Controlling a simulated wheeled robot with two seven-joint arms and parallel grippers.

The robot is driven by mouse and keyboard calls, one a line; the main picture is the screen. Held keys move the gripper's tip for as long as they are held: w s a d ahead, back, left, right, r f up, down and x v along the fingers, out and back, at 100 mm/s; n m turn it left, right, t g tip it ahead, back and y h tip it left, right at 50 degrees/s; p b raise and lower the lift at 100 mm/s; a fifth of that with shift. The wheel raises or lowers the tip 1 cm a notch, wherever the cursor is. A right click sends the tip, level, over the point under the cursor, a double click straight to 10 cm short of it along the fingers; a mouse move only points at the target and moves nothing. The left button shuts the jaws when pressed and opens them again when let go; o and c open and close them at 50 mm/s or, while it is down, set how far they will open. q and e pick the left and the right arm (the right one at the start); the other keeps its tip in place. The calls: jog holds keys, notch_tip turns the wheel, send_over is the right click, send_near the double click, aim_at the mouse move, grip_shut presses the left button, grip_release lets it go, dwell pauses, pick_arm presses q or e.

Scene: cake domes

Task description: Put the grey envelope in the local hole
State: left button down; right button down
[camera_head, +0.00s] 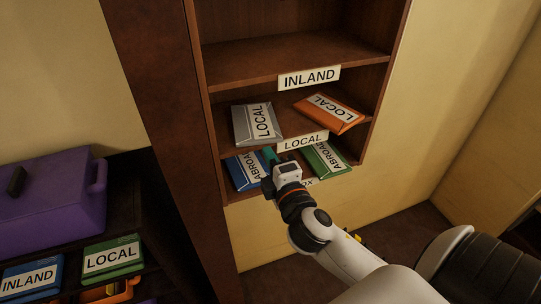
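The grey envelope (243,124), marked LOCAL, lies on a shelf of the dark wooden cabinet, at the left, slightly tilted. The edge of that shelf carries the LOCAL sign (302,141). An orange envelope (330,124), also marked LOCAL, lies on the same shelf to the right, apart from the grey one. My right gripper (267,158) is below and in front of the grey envelope, by the lower compartment, apart from it as far as I can see. Its fingers are mostly hidden and I cannot tell their opening. My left gripper is out of view.
A blue envelope (240,175) and a green envelope (320,167), both marked ABROAD, lie below. The INLAND sign (309,77) is on the shelf above, whose visible part is bare. At left stand a purple box (50,202), a green LOCAL envelope (112,257) and a blue INLAND envelope (30,279).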

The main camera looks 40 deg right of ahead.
jog(key=shift+f, duration=0.35)
jog(key=c, duration=1.5)
grip_release()
jog(key=shift+r, duration=0.1)
jog(key=shift+r, duration=0.25)
jog(key=p+v, duration=0.3)
jog(key=v, duration=0.9)
jog(key=shift+r, duration=0.25)
